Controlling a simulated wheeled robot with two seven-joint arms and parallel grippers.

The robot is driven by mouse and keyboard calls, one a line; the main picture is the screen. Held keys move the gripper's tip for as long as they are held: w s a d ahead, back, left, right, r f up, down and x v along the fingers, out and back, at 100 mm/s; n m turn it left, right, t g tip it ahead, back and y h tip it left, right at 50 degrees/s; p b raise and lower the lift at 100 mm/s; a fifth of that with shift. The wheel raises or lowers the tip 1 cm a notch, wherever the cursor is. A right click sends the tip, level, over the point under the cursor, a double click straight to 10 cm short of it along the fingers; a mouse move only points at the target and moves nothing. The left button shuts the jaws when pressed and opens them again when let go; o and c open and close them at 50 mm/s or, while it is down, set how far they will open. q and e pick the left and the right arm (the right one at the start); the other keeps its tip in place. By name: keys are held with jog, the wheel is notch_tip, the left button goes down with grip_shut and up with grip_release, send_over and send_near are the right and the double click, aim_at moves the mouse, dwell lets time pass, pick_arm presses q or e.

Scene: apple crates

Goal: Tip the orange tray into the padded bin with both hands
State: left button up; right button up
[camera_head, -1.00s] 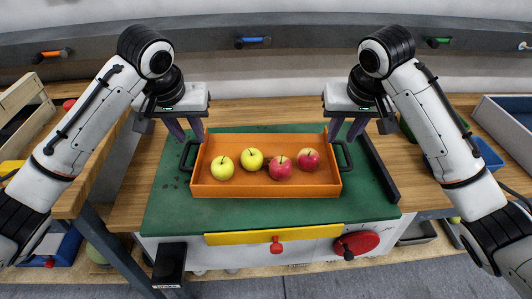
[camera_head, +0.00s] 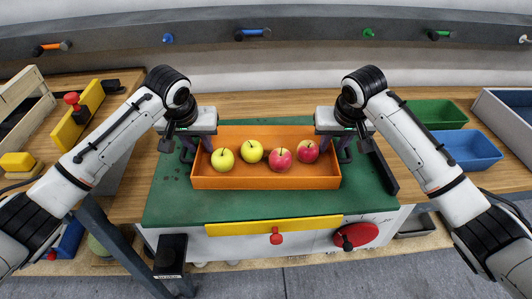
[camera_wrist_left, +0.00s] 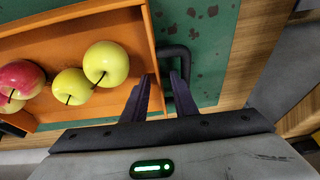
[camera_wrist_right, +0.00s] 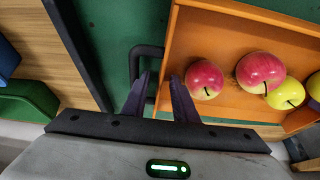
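The orange tray (camera_head: 266,183) lies flat on a green mat (camera_head: 270,206), holding two yellow apples (camera_head: 223,160) and two red apples (camera_head: 280,159). It has a black handle at each end. My left gripper (camera_head: 195,150) is open at the left handle, which shows just beyond its fingertips in the left wrist view (camera_wrist_left: 188,62). My right gripper (camera_head: 336,150) is open at the right handle, which shows by its fingertips in the right wrist view (camera_wrist_right: 134,64). I cannot tell whether any finger touches a handle. I cannot identify the padded bin.
A green bin (camera_head: 436,107) and a blue bin (camera_head: 469,162) stand to the right. A black bar (camera_head: 384,170) lies along the mat's right side. A yellow strip (camera_head: 275,225) with a red knob runs along the front. The mat in front of the tray is bare.

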pick_arm(q)
jog(key=shift+f, duration=0.15)
pick_arm(e)
jog(key=shift+f, duration=0.15)
pick_arm(q)
grip_shut()
pick_arm(e)
grip_shut()
pick_arm(q)
jog(key=shift+w, duration=0.1)
pick_arm(e)
jog(key=shift+w, duration=0.1)
dwell(0.9)
